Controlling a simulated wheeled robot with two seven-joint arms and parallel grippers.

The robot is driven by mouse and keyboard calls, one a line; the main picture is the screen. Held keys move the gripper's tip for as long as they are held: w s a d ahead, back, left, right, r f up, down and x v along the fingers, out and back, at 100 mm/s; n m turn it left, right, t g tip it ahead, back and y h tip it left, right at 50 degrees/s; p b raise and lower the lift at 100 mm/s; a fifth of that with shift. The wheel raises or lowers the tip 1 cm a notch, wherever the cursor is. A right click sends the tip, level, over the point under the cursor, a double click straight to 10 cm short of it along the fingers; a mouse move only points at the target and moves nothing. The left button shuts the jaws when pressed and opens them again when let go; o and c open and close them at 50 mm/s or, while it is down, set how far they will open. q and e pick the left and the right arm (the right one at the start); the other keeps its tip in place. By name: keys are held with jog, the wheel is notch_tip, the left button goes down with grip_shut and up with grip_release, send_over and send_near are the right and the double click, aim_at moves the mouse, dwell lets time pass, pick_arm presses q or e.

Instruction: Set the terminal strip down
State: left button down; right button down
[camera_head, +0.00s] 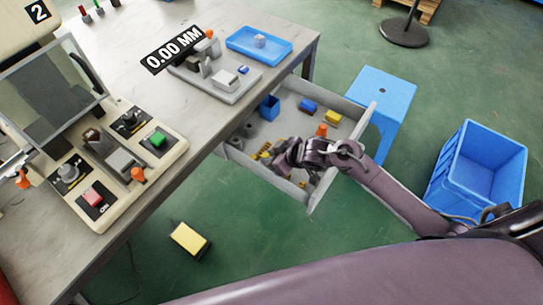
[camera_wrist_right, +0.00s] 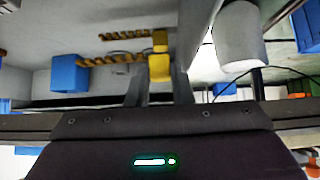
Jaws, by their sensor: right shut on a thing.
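My right gripper (camera_head: 275,157) is over the open grey drawer (camera_head: 328,185) under the bench. In the right wrist view its two fingers (camera_wrist_right: 158,90) are shut on a small yellow piece (camera_wrist_right: 160,68), which I take to be the terminal strip. A second yellow part (camera_wrist_right: 159,40) shows just beyond it; I cannot tell if the two are joined. In the head view the gripper hides most of the held piece, and I cannot tell whether it touches the drawer floor. My left gripper is in neither view.
The drawer also holds a blue bin (camera_head: 269,107), a blue-yellow block (camera_head: 308,105), an orange part (camera_head: 321,130) and brown twisted bits (camera_wrist_right: 110,59). A blue stool (camera_head: 385,95) and blue crate (camera_head: 478,165) stand to the right. A yellow box (camera_head: 188,239) lies on the floor.

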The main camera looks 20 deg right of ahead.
jog(key=shift+s+f, duration=0.25)
jog(key=shift+f, duration=0.2)
jog(key=c, duration=1.6)
grip_release()
jog(key=shift+f, duration=0.1)
jog(key=shift+o, duration=0.2)
jog(key=shift+s+f, duration=0.1)
jog(key=shift+s, duration=0.05)
jog(key=shift+r, duration=0.6)
jog(key=w+p+v, duration=0.1)
jog(key=p+v, duration=0.1)
jog(key=v, duration=1)
jog(key=shift+r, duration=0.35)
jog(key=shift+s, duration=0.1)
